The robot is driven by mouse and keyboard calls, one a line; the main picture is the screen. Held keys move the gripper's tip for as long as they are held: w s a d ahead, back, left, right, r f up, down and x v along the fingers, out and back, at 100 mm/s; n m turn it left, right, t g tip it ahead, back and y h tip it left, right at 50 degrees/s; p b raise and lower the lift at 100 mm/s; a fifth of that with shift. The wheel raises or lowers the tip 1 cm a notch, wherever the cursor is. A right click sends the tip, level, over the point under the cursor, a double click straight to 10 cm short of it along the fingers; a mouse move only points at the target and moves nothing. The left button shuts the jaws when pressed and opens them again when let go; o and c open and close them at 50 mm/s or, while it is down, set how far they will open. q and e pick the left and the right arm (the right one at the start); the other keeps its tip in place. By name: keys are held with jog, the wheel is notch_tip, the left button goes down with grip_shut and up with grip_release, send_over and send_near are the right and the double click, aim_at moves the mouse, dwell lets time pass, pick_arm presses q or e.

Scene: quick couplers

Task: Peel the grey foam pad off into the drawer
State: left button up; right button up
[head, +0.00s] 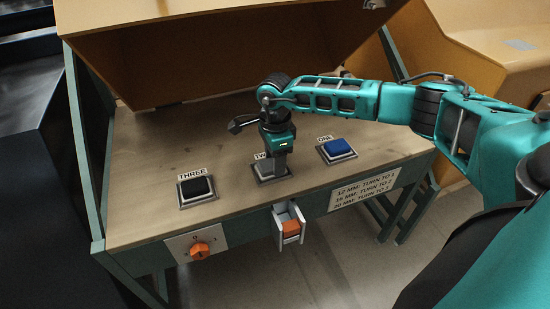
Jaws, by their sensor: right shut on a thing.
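My right gripper (274,166) reaches down onto the square plate (269,179) at the label TWO on the bench. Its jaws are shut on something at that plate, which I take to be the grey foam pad. The pad is mostly hidden by the fingers, and I cannot tell whether it has lifted off the plate. The small white drawer (278,221) stands open at the bench's front edge, just below and right of the gripper. An orange block (291,228) lies in it. My left gripper is out of view.
A black pad (196,187) sits at THREE and a blue pad (339,147) at ONE. An orange knob (199,250) is on the front panel. A sign (364,189) hangs at the front right. A tilted brown hood (220,50) rises behind.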

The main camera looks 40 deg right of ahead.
jog(key=shift+c, duration=0.9)
jog(key=shift+r, duration=0.2)
jog(key=shift+r+p, duration=0.65)
jog(key=shift+p, duration=0.05)
jog(key=shift+r+p, duration=0.3)
jog(key=shift+r, duration=0.1)
jog(key=shift+r+p, duration=0.45)
jog(key=shift+r, duration=0.1)
jog(key=shift+r+p, duration=1.15)
jog(key=shift+r, duration=0.35)
